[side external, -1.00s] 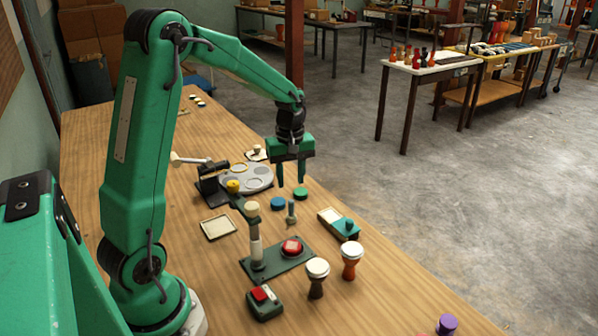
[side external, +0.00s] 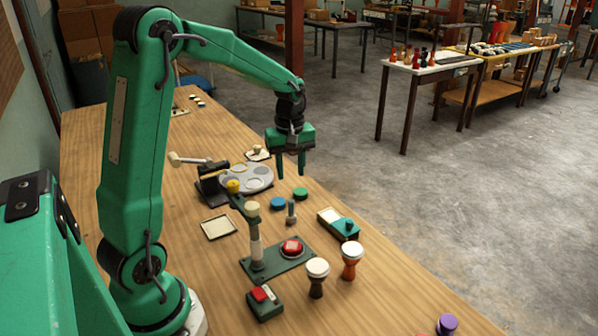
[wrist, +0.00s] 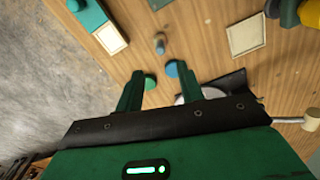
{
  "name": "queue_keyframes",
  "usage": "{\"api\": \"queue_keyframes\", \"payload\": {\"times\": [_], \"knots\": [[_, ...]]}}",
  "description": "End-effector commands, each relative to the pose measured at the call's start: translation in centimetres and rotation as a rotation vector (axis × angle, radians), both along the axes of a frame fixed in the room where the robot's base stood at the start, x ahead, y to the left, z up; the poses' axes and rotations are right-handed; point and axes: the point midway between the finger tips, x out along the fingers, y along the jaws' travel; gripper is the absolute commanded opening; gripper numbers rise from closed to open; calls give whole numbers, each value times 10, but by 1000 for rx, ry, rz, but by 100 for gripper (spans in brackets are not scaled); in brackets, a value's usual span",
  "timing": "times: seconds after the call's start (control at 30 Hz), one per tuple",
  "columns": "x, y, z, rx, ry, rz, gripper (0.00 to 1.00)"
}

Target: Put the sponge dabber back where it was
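I cannot tell for certain which piece is the sponge dabber. A small piece with a pale knob (side external: 257,149) stands on a light pad at the far edge of the worked area, behind my gripper; it may be the dabber. My gripper (side external: 291,174) points down above the table, its two green fingers apart with nothing between them. In the wrist view my gripper (wrist: 158,94) also shows open and empty. A green disc (side external: 300,194) and a blue disc (side external: 278,204) lie on the table below and in front of the fingers.
A grey round plate (side external: 246,178) stands behind the discs. Near them are a grey peg (side external: 291,212), a teal box (side external: 338,224), a square tray (side external: 218,228) and a green stand (side external: 257,250). Goblet drums (side external: 317,278) (side external: 352,260) stand in front.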

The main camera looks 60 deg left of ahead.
Motion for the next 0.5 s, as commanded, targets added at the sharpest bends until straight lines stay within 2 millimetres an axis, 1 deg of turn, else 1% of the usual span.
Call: {"api": "queue_keyframes", "payload": {"times": [0.17, 0.27, 0.5], "knots": [[-7, -13, 16, 12, -31, -80, 38], [-15, -25, 29, 25, -58, -160, 38], [-44, -61, 63, 71, -145, -410, 38]]}}
